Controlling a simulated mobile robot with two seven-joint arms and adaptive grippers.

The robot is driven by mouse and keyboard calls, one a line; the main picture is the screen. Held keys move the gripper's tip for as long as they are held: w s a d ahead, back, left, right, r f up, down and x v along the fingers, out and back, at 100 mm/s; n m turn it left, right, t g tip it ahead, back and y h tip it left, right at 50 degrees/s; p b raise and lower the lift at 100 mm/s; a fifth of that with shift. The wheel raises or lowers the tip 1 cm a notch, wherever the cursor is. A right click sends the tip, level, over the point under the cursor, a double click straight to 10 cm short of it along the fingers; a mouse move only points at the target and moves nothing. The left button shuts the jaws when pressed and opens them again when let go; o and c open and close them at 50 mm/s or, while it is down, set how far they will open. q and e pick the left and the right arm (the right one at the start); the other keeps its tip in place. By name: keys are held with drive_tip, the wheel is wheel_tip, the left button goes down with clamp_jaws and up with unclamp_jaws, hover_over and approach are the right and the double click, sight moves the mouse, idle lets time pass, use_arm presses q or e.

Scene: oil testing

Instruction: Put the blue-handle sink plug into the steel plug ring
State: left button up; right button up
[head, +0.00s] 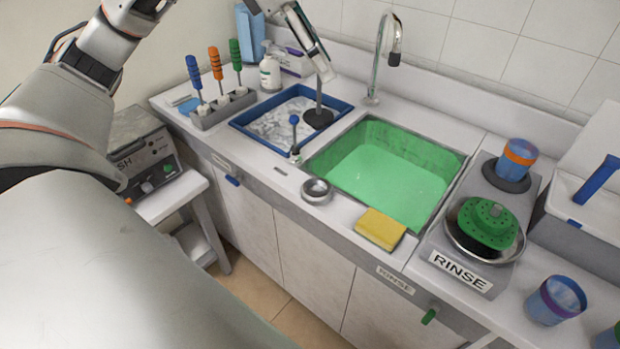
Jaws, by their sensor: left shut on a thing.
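My left gripper (325,74) comes down from the top of the head view and is shut on the top of a sink plug (318,116). The plug hangs upright, with a thin grey stem and a dark round disc at the bottom. Its handle is hidden in the fingers, so I cannot see its colour. The disc shows over the right part of the blue tray; I cannot tell if it touches. The steel plug ring (317,190) sits on the front counter edge, left of the green sink, nearer to me than the plug. My right gripper is not in view.
A blue-knobbed lever (294,122) stands between the blue tray (243,123) and the green sink (440,190). A yellow sponge (380,229) lies right of the ring. A tap (380,60) rises behind. A rack (222,107) holds three coloured-handle tools at left.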

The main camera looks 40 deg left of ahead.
sight(318, 118)
use_arm(q)
wheel_tip(318, 118, down, 20)
drive_tip(key=b, duration=0.1)
drive_tip(key=shift+r, duration=0.15)
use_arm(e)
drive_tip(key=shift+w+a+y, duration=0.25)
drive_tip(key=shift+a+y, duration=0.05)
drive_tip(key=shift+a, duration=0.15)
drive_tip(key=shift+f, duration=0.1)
use_arm(q)
drive_tip(key=o, duration=1.3)
drive_tip(key=shift+c, duration=0.2)
drive_tip(key=shift+o, duration=0.9)
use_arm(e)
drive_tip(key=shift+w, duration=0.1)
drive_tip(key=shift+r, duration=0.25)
use_arm(q)
drive_tip(key=b+v, duration=0.1)
drive_tip(key=v, duration=1.1)
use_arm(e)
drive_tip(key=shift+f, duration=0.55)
